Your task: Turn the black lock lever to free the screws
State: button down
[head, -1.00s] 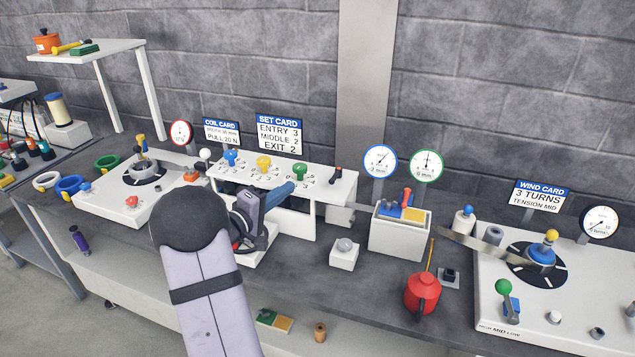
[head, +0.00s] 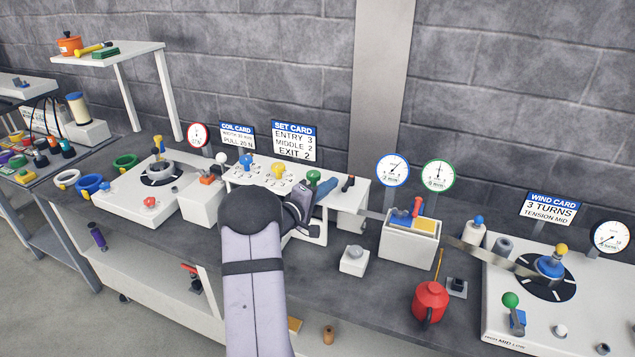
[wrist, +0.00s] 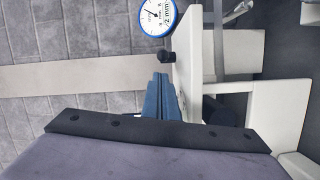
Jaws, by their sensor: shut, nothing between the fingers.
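The black lock lever (head: 348,184) stands at the right end of the white rack (head: 345,208), beside the blue, yellow and green screws. The blue screw (head: 247,163), yellow screw (head: 279,169) and green screw (head: 314,177) stand in a row on the rack's top. My gripper (head: 328,184) has blue fingers, shut and empty, pointing at the lever from its left. In the wrist view the fingertips (wrist: 160,78) lie just short of the lever's black knob (wrist: 166,57). I cannot tell whether they touch. My arm hides part of the rack's front.
A white box with a red handle (head: 410,245) stands right of the rack, with two dial gauges behind it. A small white block (head: 354,261) and a red oil can (head: 430,301) stand in front. The set card (head: 294,139) stands behind the rack.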

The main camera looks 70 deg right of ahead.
jog(key=shift+s+f, duration=0.2)
jog(key=shift+s, duration=0.45)
